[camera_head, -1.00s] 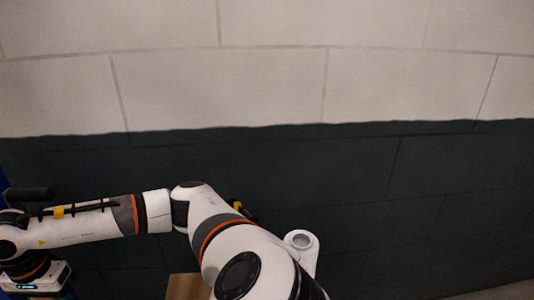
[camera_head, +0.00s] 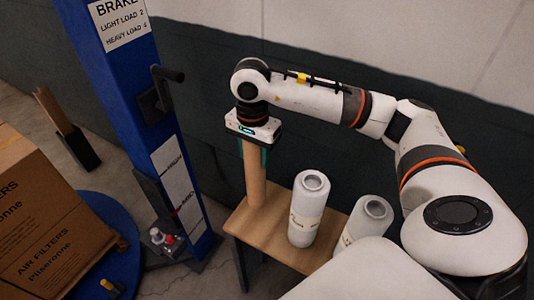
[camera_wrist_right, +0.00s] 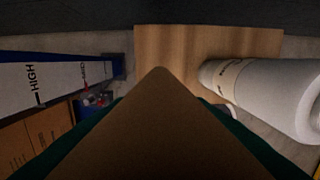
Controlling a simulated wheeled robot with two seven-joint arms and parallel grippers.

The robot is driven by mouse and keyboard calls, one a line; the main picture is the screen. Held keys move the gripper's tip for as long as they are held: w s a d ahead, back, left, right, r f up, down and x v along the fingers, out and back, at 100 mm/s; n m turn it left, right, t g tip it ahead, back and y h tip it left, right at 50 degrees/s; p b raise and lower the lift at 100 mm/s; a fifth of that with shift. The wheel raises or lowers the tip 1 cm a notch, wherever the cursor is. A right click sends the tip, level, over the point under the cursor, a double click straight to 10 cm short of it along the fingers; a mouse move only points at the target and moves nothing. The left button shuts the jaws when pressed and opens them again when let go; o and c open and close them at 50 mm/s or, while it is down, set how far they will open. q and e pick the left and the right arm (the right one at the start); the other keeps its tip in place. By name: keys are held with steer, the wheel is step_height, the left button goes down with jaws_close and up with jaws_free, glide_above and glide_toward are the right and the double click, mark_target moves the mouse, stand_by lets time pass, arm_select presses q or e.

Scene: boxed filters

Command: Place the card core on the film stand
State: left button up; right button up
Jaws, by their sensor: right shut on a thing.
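The card core (camera_head: 254,180) is a tall, plain tan tube, upright at the left end of a small wooden table. My right gripper (camera_head: 256,150) is shut on its upper part, with teal fingers on its sides. I cannot tell whether its lower end touches the table. In the right wrist view the card core (camera_wrist_right: 160,130) fills the middle, with teal fingers beside it. I cannot make out for sure which part is the film stand; a blue column (camera_head: 125,100) with a brake label stands left of the gripper. My left gripper is not in view.
The wooden table (camera_head: 272,238) also bears two white film rolls, one upright (camera_head: 308,210) and one farther right (camera_head: 366,222). A carton of air filters (camera_head: 45,225) sits on a blue round base (camera_head: 118,268) at left. A dark wall runs behind.

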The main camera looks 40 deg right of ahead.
mark_target(256, 172)
steer(key=shift+d+f+p, duration=0.1)
steer(key=shift+f+p, duration=0.25)
steer(key=shift+f, duration=3.05)
steer(key=shift+f+b, duration=0.1)
steer(key=shift+b, duration=0.2)
steer(key=o, duration=1)
step_height(256, 172, up, 12)
steer(key=shift+r, duration=0.25)
